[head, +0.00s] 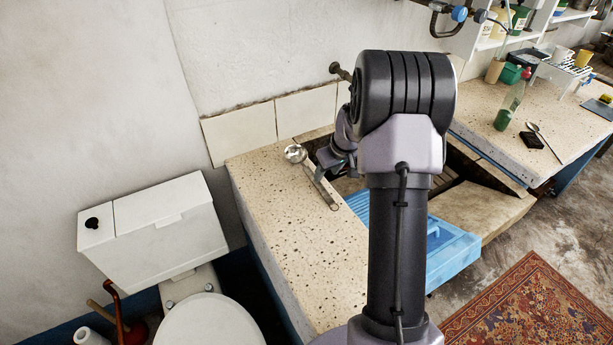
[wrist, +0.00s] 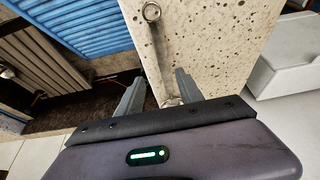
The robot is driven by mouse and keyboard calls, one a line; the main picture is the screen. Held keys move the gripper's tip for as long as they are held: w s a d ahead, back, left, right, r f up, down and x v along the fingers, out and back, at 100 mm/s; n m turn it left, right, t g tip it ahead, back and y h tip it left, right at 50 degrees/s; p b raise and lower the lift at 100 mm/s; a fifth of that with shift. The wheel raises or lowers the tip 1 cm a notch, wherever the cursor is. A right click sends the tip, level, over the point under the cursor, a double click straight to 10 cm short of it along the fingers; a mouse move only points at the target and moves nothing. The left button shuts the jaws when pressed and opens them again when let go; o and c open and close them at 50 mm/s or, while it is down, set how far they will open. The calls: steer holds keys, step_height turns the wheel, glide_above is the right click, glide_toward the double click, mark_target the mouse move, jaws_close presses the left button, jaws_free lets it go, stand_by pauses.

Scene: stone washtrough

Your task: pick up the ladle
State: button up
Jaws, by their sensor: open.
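The ladle (head: 320,189) is a shiny metal one lying on the speckled stone counter (head: 285,245). Its round bowl is toward the wall and its handle points to the front right in the head view. In the wrist view the ladle handle (wrist: 159,48) runs from the top down between my fingers, and the bowl end is mostly hidden behind my gripper body. My gripper (wrist: 158,78) is open, with one finger on each side of the ladle and no visible contact. In the head view my gripper (head: 326,163) is beside the ladle, partly hidden by my arm.
A white toilet cistern (head: 155,227) stands left. Tiles (head: 305,112) line the wall behind. The right counter holds a green bottle (head: 507,108) and a spoon (head: 543,141). The counter's front is clear.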

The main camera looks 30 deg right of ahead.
mark_target(319, 184)
steer(key=b+x, duration=0.1)
steer(key=x, duration=0.1)
steer(key=b+x, duration=0.1)
steer(key=x, duration=0.4)
steer(key=shift+w+a+f+b, duration=0.2)
steer(key=shift+w+a+b, duration=0.05)
steer(key=shift+a+b, duration=0.15)
steer(key=shift+r, duration=0.2)
jaws_close()
